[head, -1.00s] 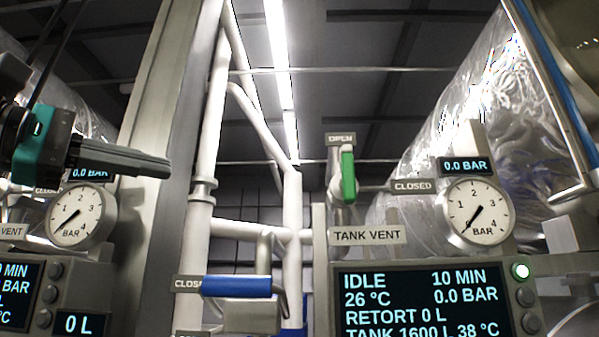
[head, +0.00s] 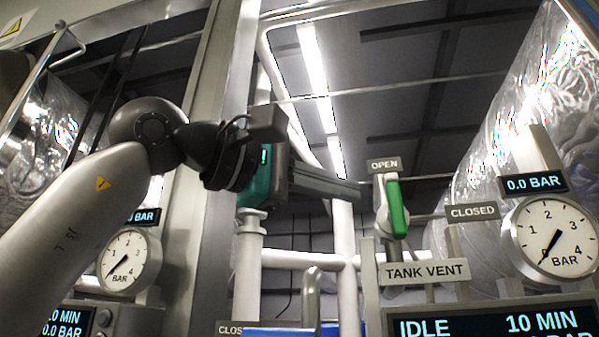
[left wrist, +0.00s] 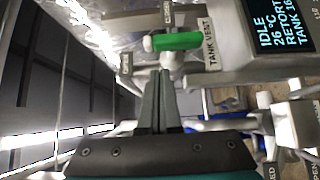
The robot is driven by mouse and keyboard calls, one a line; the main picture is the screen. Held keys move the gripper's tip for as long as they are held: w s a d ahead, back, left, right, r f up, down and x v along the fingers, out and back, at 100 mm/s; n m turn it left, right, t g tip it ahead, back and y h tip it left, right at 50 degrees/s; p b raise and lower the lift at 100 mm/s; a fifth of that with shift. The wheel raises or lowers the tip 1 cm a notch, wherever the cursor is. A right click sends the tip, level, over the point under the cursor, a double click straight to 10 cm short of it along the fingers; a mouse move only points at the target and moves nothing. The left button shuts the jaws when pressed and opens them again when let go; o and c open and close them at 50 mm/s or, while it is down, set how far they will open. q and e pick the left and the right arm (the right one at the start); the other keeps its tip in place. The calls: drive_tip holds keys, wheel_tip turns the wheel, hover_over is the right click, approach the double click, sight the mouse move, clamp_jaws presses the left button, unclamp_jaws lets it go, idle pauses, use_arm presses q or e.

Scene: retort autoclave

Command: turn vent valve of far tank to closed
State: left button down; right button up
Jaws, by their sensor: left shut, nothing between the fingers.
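The green vent valve handle (head: 397,208) stands nearly upright under the OPEN plate (head: 384,165) in the head view. The CLOSED plate (head: 473,212) is to its right, and the TANK VENT label (head: 424,272) is below. My left gripper (head: 356,190) is shut and empty, its fingers pointing right, just left of the handle in the picture. In the left wrist view the green handle (left wrist: 178,41) lies sideways beyond the shut fingertips (left wrist: 159,74). They look apart from it, though depth is hard to judge. My right gripper is out of view.
A pressure gauge (head: 553,237) and a status display (head: 490,325) sit right of and below the valve. White pipes (head: 300,259) run behind and below my left gripper. A second station with its own gauge (head: 128,259) is at the left, beyond a metal post (head: 205,200).

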sight(395, 205)
use_arm(q)
drive_tip(key=shift+s+d, duration=0.25)
drive_tip(key=shift+d, duration=0.4)
drive_tip(key=shift+s+d, duration=0.2)
drive_tip(key=shift+d, duration=0.4)
drive_tip(key=shift+r+m+y+p, duration=0.2)
drive_tip(key=shift+m+y+p, duration=0.1)
drive_tip(key=shift+p, duration=0.55)
